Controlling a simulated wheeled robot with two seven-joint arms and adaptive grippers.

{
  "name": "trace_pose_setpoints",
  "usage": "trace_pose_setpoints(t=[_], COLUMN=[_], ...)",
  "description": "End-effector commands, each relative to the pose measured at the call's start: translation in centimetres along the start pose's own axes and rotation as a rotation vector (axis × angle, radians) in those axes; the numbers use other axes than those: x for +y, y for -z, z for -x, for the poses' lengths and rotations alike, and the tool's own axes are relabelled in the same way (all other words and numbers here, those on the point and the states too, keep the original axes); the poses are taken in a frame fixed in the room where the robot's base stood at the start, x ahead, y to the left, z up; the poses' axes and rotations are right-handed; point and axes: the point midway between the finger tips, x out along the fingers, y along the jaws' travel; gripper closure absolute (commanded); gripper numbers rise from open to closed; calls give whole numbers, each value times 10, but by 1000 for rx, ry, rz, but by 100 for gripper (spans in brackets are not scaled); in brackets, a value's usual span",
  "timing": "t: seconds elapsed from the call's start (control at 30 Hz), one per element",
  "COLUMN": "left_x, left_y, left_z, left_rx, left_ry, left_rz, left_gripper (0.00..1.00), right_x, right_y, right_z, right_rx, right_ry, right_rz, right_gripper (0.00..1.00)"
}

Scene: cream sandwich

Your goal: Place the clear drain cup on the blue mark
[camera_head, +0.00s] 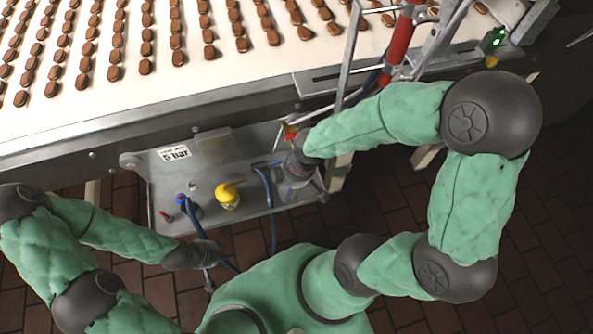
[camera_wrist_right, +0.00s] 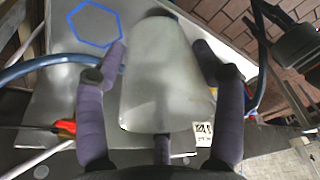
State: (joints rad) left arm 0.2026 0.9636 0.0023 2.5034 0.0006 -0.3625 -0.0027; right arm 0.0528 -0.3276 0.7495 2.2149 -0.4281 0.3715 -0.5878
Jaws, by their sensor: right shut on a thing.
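The clear drain cup (camera_wrist_right: 160,80), a pale see-through vessel, sits between the two fingers of my right gripper (camera_wrist_right: 162,55) in the right wrist view. My right gripper is shut on it. In the head view this gripper (camera_head: 298,182) is over the right end of the steel tray, and the cup is hard to make out there. The blue mark (camera_wrist_right: 97,23), a hexagon outline on the metal surface, lies at the upper left of the right wrist view, apart from the cup. My left gripper (camera_head: 208,278) hangs low in front of the tray; its fingers are too small to judge.
The steel tray (camera_head: 160,200) holds a yellow bottle (camera_head: 228,196), a blue-topped item (camera_head: 183,200) and a red-handled tool (camera_head: 166,216). A blue hose (camera_head: 272,205) runs beside the right gripper. A conveyor (camera_head: 240,70) with rows of biscuits and a metal frame stand behind.

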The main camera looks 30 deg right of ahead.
Motion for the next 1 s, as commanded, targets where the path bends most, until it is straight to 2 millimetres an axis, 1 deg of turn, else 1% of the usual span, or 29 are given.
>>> trace_pose_setpoints(t=[0.03, 0.3, 0.4, 0.5, 0.6, 0.83, 0.9, 1.0], left_x=[-2, -9, -13, -15, -16, -18, -20, -22], left_y=[0, 1, 1, 2, 2, 2, 2, 2], left_z=[-6, -26, -35, -42, -46, -50, -55, -62], left_rx=[0, 0, 0, 0, 0, 0, 0, 0], left_ry=[0, 0, 0, 0, 0, 0, 0, 0], left_rz=[0, 0, 0, 0, 0, 0, 0, 0], left_gripper=[60, 60, 60, 60, 60, 60, 60, 60], right_x=[12, 68, 81, 93, 101, 109, 114, 112], right_y=[-3, -13, -19, -22, -24, -27, -29, -33], right_z=[-9, -35, -53, -65, -73, -82, -89, -105], right_rx=[-2, -2, -2, -1, -1, 0, 0, -1], right_ry=[1, 1, 3, 2, 1, 1, 1, 2], right_rz=[-8, -5, -4, -2, -1, 0, -2, 0], right_gripper=[65, 65, 65, 65, 65, 66, 66, 66])
